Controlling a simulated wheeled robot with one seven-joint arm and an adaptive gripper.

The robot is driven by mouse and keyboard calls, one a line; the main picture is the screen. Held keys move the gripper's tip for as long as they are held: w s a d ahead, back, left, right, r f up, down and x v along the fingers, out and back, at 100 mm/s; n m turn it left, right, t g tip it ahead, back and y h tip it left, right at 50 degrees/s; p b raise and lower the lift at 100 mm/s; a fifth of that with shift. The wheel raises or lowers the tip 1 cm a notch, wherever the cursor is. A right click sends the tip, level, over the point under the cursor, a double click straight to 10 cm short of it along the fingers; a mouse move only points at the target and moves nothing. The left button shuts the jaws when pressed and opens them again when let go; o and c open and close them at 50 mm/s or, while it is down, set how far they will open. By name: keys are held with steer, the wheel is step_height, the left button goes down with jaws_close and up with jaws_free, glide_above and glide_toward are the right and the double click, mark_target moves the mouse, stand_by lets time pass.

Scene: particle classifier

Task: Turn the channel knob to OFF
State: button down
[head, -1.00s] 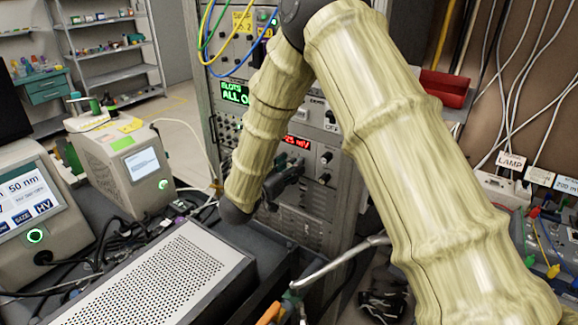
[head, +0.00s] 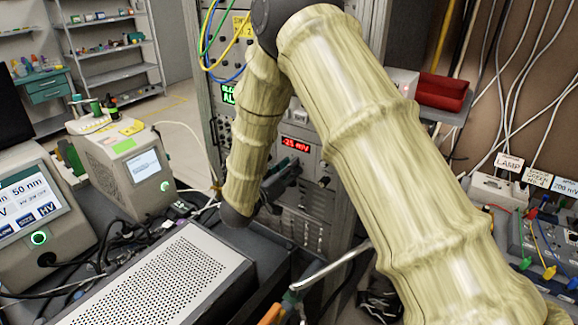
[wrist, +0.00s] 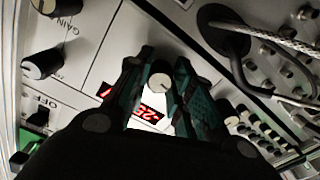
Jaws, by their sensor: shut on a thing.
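A small round pale knob (wrist: 160,85) with a dark mark shows between my fingertips in the wrist view. Its label cannot be read, so I cannot confirm that it is the channel knob. My gripper (wrist: 160,88) is shut on this knob. In the head view my dark gripper (head: 290,168) reaches the rack panel just below the red display (head: 296,144), and the knob is hidden there. In the wrist view the display (wrist: 150,112) is partly covered by the fingers.
Two other knobs, one lower (wrist: 45,64) and one near the GAIN label (wrist: 45,5), lie left of the fingers. A thick cable plug (wrist: 222,28) sits close on the right. A perforated metal box (head: 165,280) stands in front of the rack.

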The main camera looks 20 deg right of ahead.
steer(key=n+p, duration=0.3)
steer(key=n, duration=0.2)
steer(key=shift+n, duration=0.4)
stand_by(0.4)
steer(key=c, duration=1.2)
jaws_free()
steer(key=shift+a, duration=0.1)
steer(key=v, duration=1.1)
steer(key=shift+s+a, duration=0.3)
